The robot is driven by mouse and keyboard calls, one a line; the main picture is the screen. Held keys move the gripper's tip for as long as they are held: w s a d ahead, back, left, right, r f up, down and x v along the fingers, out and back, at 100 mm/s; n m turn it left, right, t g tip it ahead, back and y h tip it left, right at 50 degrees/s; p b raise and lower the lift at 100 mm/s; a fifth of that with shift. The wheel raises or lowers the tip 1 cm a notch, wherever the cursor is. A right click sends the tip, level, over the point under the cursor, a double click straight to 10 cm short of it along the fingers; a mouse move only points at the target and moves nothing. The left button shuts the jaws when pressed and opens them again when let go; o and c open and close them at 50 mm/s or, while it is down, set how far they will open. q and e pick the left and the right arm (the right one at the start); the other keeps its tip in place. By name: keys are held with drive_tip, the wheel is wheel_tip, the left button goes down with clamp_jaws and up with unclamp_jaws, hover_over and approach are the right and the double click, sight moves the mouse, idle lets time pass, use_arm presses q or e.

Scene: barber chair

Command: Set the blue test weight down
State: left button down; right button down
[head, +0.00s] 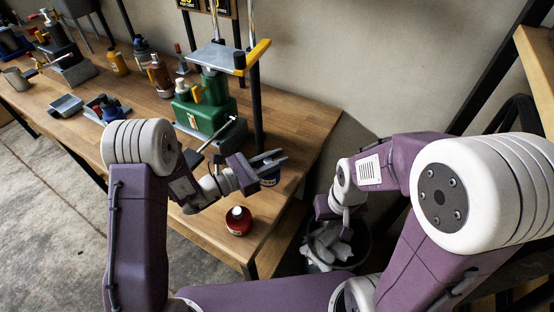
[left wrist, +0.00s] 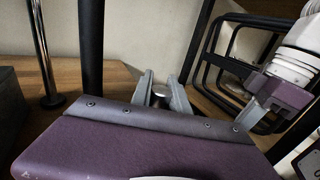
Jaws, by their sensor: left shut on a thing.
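The blue test weight (head: 270,181) is a dark blue cylinder with a pale label, over the right part of the wooden bench. My left gripper (head: 270,160) is shut on its top, and the fingers hide part of it. In the left wrist view, the weight's round metal top (left wrist: 160,90) sits between the two grey fingertips (left wrist: 162,95). I cannot tell whether its base touches the bench. A red test weight (head: 238,221) stands upright nearer the front edge, apart from my left gripper. My right gripper (head: 336,212) is beyond the bench's right edge, and its fingers are not clear.
The wooden bench (head: 311,160) has bare wood around the red weight. A green machine (head: 207,112) with a post stands behind my left forearm. A bin of crumpled white pieces (head: 363,240) stands right of the bench. Bottles and trays crowd the left.

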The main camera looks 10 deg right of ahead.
use_arm(q)
wheel_tip(320, 180, down, 3)
drive_tip(key=shift+w+f+b, duration=0.1)
drive_tip(key=shift+f+b, duration=0.1)
drive_tip(key=shift+b, duration=0.8)
drive_tip(key=shift+r, duration=0.15)
drive_tip(key=c, duration=1.6)
unclamp_jaws()
drive_tip(key=shift+f, duration=0.3)
drive_tip(key=o, duration=0.3)
drive_tip(key=shift+r, duration=0.1)
